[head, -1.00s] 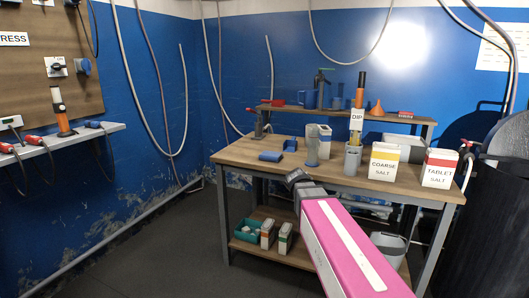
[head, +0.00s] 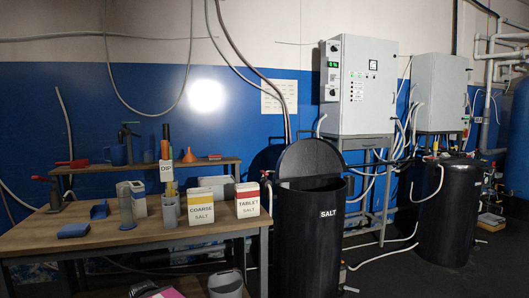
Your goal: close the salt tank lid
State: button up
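The black salt tank (head: 311,245) stands right of the workbench in the head view, with a white SALT label on its front. Its round black lid (head: 310,158) is open and stands up at the back of the rim. The tank's dark mouth shows below the lid; its contents cannot be made out. My gripper (head: 146,288) shows only as a dark piece at the bottom edge, beside my pink arm link. It is well left of the tank and apart from it. Its fingers are not clear enough to judge.
The wooden workbench (head: 40,236) carries a coarse salt box (head: 201,210), a tablet salt box (head: 247,200) and tools. A grey bucket (head: 226,284) is below it. A second black tank (head: 447,215) stands at right. Hoses cross the floor; floor before the salt tank is partly clear.

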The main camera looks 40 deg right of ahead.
aim_at(307, 156)
jog(key=i+j+z, duration=0.2)
jog(key=i+j, duration=0.4)
jog(key=j, duration=0.15)
jog(key=z, duration=2.05)
jog(key=i+l+z, duration=0.4)
jog(key=l, duration=0.45)
jog(key=i+l+z, duration=0.45)
jog(key=i+l, duration=0.2)
jog(key=i+l+z, duration=0.3)
jog(key=i, duration=0.55)
jog(key=i+l+z, duration=0.1)
jog(key=i+z, duration=0.25)
jog(key=i, duration=0.55)
jog(key=i+u, duration=0.3)
jog(key=i, duration=0.3)
jog(key=i+u, duration=0.3)
jog(key=i, duration=0.3)
jog(key=i+l+u, duration=0.3)
jog(key=i, duration=0.25)
jog(key=i+j+u, duration=0.1)
jog(key=i+u, duration=0.2)
jog(key=u, duration=0.2)
jog(key=i+u, duration=0.35)
jog(key=u, duration=0.15)
jog(key=i+l+u, duration=0.1)
jog(key=i+u, duration=0.2)
jog(key=u, duration=0.2)
jog(key=i+l+u, duration=0.25)
jog(key=u, duration=0.2)
